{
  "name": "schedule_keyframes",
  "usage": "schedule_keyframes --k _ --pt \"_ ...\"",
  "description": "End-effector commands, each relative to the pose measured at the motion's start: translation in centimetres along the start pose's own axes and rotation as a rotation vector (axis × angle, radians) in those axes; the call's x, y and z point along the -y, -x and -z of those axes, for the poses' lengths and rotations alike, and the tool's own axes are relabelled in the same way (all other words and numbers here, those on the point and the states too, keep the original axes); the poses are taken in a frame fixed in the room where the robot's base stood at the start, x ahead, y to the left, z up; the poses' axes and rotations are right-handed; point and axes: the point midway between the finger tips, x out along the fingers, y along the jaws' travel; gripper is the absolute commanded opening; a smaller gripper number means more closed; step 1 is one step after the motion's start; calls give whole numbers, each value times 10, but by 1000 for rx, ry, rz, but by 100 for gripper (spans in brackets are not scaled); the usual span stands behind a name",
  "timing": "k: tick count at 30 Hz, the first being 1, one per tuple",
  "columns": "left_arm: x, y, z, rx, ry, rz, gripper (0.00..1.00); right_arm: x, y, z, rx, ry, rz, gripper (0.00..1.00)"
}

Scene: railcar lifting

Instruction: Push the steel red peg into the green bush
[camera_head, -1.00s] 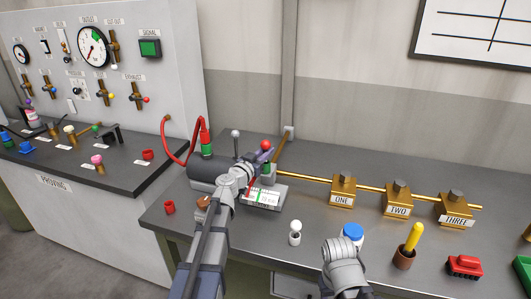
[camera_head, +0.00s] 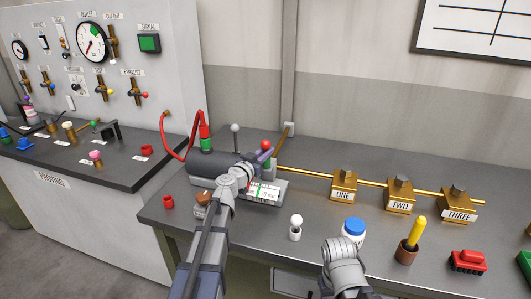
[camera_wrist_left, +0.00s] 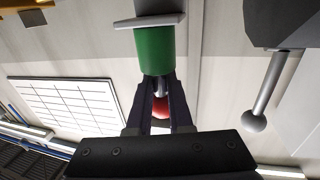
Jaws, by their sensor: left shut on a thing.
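The red-headed peg (camera_head: 266,145) stands upright at the grey machine on the bench. In the left wrist view its red ball head (camera_wrist_left: 160,109) and part of its steel shank (camera_wrist_left: 161,86) show between my left fingers. My left gripper (camera_head: 262,157) is shut on the peg. The green bush (camera_wrist_left: 154,52) lies right beyond the fingertips, in line with the shank. The shank's end meets the bush there; I cannot tell how deep it sits. In the head view my gripper mostly hides the bush. My right arm shows at the bottom, with its gripper out of sight.
A brass rod (camera_head: 310,173) with blocks marked ONE (camera_head: 343,187), TWO and THREE runs to the right. A lever with a grey knob (camera_head: 235,128) and a red hose (camera_head: 166,140) stand left of the peg. A white-knobbed piece (camera_head: 295,230) and a blue-capped jar (camera_head: 353,229) stand in front.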

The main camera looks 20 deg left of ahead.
Motion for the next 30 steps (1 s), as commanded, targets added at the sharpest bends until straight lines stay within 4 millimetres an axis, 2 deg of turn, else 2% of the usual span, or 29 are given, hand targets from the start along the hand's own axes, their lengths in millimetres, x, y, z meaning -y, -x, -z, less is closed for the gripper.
schedule_keyframes --k 13,14,23,30 --pt "0 0 -12 0 0 0 0 1 -12 1 0 0 0 50" --pt "0 0 -12 0 0 0 20 1 -12 1 0 0 0 50" --pt "0 0 -11 0 0 0 53 1 -11 1 0 0 0 50" --pt "0 0 -11 0 0 0 54 1 -11 1 0 0 0 50"
